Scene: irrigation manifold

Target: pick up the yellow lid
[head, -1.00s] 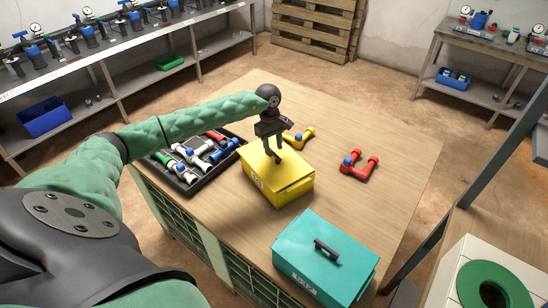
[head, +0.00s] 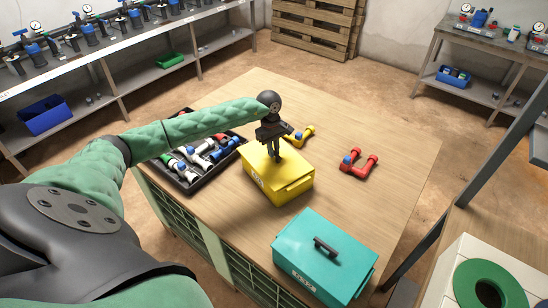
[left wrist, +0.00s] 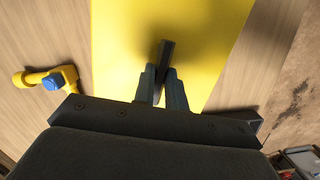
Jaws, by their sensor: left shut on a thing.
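The yellow lid (head: 289,173) lies on a yellow box (head: 291,194) near the middle of the wooden table. My left gripper (head: 277,158) points down over the lid and is shut on its dark handle. In the left wrist view, the gripper fingers (left wrist: 163,88) close on the dark handle (left wrist: 165,58), with the yellow lid (left wrist: 215,40) below. The lid looks seated on the box; I cannot make out a gap. My right gripper is not in view.
A teal box (head: 325,258) with a handle stands at the front right. A black tray (head: 190,187) of fittings lies at left. A yellow fitting (head: 302,135) is close behind the box, and a red fitting (head: 359,164) is to the right.

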